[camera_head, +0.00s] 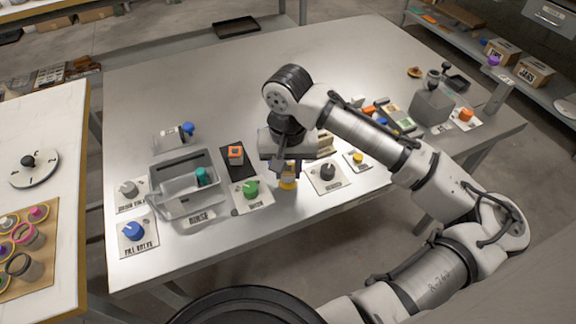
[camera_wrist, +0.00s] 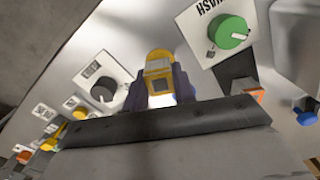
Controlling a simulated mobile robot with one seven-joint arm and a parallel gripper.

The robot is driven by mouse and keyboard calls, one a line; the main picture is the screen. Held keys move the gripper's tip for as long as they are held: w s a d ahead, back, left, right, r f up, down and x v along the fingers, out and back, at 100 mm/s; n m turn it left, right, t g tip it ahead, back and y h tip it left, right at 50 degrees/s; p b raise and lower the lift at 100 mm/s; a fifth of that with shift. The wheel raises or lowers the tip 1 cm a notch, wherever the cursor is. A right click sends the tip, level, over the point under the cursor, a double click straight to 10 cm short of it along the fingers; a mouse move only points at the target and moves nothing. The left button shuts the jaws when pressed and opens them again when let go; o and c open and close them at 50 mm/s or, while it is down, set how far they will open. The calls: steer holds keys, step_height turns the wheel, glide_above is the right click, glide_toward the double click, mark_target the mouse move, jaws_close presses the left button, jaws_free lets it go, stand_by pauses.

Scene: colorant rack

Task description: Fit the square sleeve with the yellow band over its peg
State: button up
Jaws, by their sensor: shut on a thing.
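The square sleeve with the yellow band (camera_head: 288,183) is held upright by my gripper (camera_head: 287,172), low over the front edge of the metal table, between the green knob and a black knob. In the wrist view the sleeve (camera_wrist: 160,86) shows a square top between the two dark fingers, with yellow behind it. I cannot tell whether its lower end touches the table. I cannot make out a peg that matches the sleeve.
The grey bin (camera_head: 168,180) with a teal piece, the green knob (camera_head: 251,190) and an orange-topped block (camera_head: 236,155) stand left of my gripper. A black knob (camera_head: 327,172) and a small yellow knob (camera_head: 358,158) stand right.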

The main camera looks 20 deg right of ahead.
steer(key=shift+f+b, duration=0.45)
steer(key=shift+f, duration=0.4)
steer(key=o, duration=1)
